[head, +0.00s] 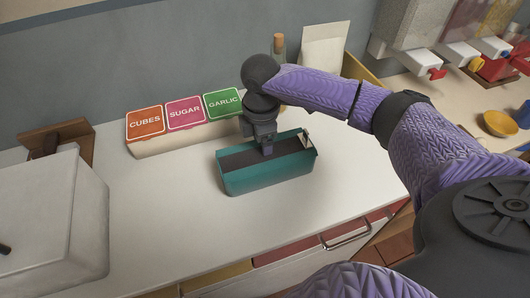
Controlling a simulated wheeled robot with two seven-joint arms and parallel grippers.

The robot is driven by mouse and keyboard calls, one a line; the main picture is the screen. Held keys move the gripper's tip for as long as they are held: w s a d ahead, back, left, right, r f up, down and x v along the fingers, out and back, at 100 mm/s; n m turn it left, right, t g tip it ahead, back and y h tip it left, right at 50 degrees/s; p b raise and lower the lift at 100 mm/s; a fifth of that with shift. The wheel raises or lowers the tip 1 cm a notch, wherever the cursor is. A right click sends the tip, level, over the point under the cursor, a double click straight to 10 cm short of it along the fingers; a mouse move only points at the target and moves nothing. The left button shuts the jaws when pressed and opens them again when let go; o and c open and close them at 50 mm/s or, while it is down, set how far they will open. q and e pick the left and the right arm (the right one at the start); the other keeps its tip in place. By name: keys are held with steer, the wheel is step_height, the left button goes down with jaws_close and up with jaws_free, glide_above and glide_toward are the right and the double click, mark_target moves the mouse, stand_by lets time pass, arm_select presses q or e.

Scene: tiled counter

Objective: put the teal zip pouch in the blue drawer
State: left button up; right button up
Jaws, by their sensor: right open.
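The teal zip pouch (262,180) stands on the white counter in the middle of the head view, with a dark top and a small pale tab at its right end. My right gripper (267,150) points down at the middle of the pouch's top. Its jaws are open; their tips are small and partly lost against the dark top, so I cannot tell whether they touch it. I see no blue drawer in this view. My left gripper is out of view.
Boxes labelled CUBES, SUGAR and GARLIC (184,112) stand behind the pouch. Red and yellow panels and a metal handle (346,238) show below the counter's front edge.

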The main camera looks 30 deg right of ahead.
steer(key=shift+f, duration=0.45)
steer(key=shift+r, duration=0.1)
jaws_close()
